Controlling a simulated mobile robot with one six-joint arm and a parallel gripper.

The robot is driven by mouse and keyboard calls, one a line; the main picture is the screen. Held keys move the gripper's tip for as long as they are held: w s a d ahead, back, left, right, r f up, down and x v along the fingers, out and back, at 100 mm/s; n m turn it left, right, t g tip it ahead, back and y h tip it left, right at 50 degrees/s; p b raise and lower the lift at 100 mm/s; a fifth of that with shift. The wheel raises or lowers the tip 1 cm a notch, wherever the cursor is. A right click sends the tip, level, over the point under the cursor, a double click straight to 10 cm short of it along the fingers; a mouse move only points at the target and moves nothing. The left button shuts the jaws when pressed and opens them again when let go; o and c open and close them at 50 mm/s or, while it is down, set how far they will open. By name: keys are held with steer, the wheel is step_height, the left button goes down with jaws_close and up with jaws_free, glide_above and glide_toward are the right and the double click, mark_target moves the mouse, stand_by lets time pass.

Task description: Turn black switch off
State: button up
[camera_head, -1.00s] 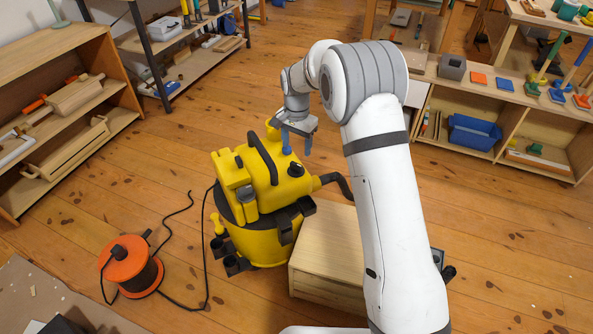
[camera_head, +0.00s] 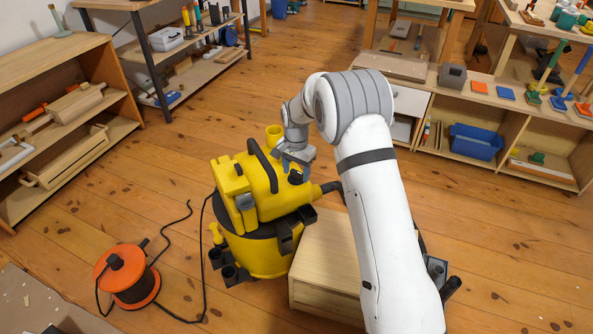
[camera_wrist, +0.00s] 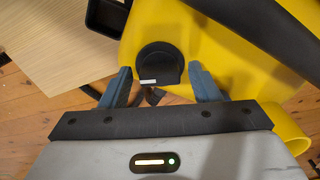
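A yellow vacuum cleaner (camera_head: 262,240) with a black handle stands on the wooden floor. The black switch (camera_wrist: 160,66) is a round knob with a raised grip and a white mark, set on the yellow top. In the head view the switch (camera_head: 295,178) shows just below my gripper (camera_head: 292,163). In the wrist view my gripper (camera_wrist: 161,78) is open, its two blue-grey fingers spread left and right of the knob, with gaps on both sides. I cannot tell whether the fingertips reach down to its level.
The vacuum's handle (camera_head: 263,166) rises left of my gripper. A wooden box (camera_head: 325,262) stands against the vacuum's right side. An orange cable reel (camera_head: 127,272) lies to the left, its cord on the floor. Shelves (camera_head: 70,120) line the left.

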steer(key=c, duration=0.9)
steer(key=shift+o, duration=0.2)
steer(key=shift+r+n+p, duration=0.1)
steer(key=shift+n+p, duration=0.6)
steer(key=shift+n, duration=0.2)
steer(key=n+p, duration=0.2)
steer(key=n, duration=0.1)
steer(key=n+p, duration=0.1)
steer(key=n, duration=0.3)
steer(key=shift+n, duration=0.4)
steer(key=shift+n+p, duration=0.45)
steer(key=shift+n, duration=0.65)
